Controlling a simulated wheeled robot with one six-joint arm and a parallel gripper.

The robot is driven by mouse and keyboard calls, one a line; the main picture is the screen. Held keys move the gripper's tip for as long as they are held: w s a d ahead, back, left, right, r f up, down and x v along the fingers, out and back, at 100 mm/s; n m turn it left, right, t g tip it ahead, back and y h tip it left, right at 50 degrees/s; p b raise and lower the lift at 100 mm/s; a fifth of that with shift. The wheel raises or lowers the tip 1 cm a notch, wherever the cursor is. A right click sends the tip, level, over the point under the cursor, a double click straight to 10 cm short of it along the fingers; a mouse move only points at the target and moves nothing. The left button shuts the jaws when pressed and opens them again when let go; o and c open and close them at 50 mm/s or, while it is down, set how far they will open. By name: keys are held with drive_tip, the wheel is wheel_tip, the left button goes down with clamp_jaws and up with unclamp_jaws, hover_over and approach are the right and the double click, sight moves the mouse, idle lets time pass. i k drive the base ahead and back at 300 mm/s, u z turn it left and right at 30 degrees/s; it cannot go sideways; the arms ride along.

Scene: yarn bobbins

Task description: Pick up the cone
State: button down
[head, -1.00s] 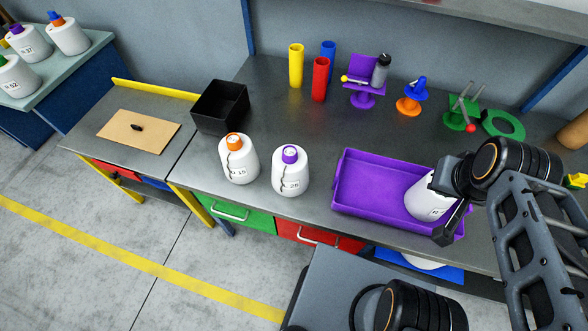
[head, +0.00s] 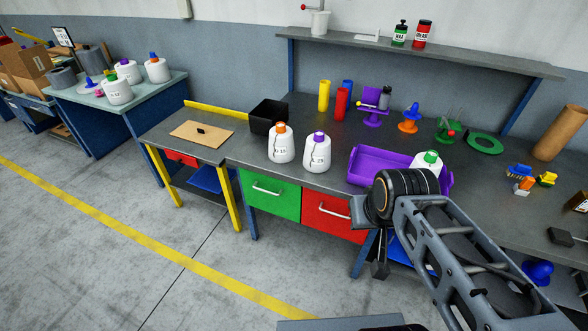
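Three white cone-shaped yarn bobbins are at the workbench. One with an orange tip (head: 281,146) and one with a purple tip (head: 317,153) stand upright on the bench left of the purple tray (head: 371,154). A third with a green tip (head: 429,164) is at the tray's right part, its lower body hidden behind my arm. My gripper (head: 380,269) hangs below my wrist, in front of the bench's front edge and apart from the bobbins. It is small and dark, and I cannot see whether its fingers are open. No bobbin shows in it.
A black bin (head: 268,117) stands behind the orange-tipped bobbin. Coloured tubes (head: 341,103) and a purple stand (head: 373,108) are farther back. More bobbins stand on a side table (head: 66,95) at the left. Floor is clear at front left.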

sight(317, 157)
drive_tip(key=z, duration=0.1)
drive_tip(key=i, duration=1.2)
drive_tip(key=u, duration=0.25)
drive_tip(key=k, duration=1.1)
drive_tip(key=u, duration=0.5)
drive_tip(key=i, duration=1.25)
drive_tip(key=z, duration=0.05)
